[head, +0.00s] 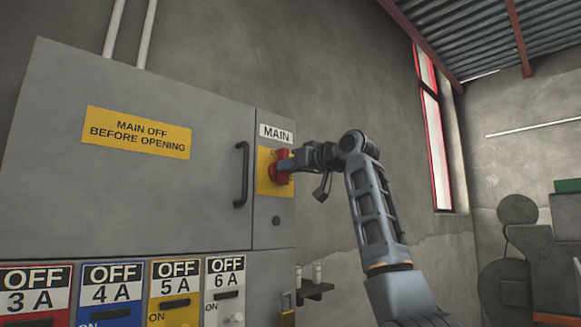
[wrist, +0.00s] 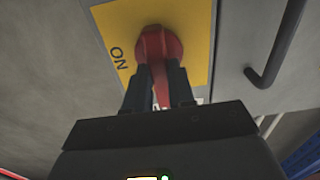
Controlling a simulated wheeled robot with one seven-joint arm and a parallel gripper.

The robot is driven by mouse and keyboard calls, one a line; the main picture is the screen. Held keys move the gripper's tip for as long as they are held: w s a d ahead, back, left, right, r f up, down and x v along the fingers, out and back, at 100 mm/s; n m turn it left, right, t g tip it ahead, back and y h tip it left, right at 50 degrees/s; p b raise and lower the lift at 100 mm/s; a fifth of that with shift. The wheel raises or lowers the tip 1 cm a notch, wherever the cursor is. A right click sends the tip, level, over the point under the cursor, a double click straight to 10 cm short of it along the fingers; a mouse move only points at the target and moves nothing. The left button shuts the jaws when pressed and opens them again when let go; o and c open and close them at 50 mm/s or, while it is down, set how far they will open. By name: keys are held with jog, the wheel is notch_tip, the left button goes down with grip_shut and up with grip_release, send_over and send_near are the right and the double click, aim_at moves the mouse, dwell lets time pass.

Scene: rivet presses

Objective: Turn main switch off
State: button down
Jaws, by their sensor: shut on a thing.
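The main switch is a red rotary handle (head: 281,167) on a yellow plate (head: 264,184), under a "MAIN" label (head: 276,134) on the grey cabinet's narrow right panel. In the wrist view the red handle (wrist: 157,45) lies between the two dark fingers, on the yellow plate (wrist: 197,15) with "ON" lettered at its left. My gripper (head: 287,165) is shut on the handle, reaching in from the right. In the wrist view my gripper's fingers (wrist: 160,85) grip the handle's grip bar. The "OFF" mark is not visible, and the fingers partly cover the bar.
A black door handle (head: 241,175) stands left of the switch on the cabinet door (head: 60,140). Several breaker panels marked "OFF" (head: 110,290) line the lower cabinet. A padlock (head: 287,316) and small shelf (head: 315,290) are below right. A dark machine (head: 540,255) stands far right.

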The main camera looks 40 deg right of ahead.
jog(key=c, duration=1)
grip_release()
jog(key=shift+o, duration=0.2)
jog(key=shift+s, duration=0.1)
jog(key=s+b, duration=0.2)
jog(key=s, duration=0.5)
jog(key=shift+s, duration=0.3)
jog(key=shift+d, duration=0.1)
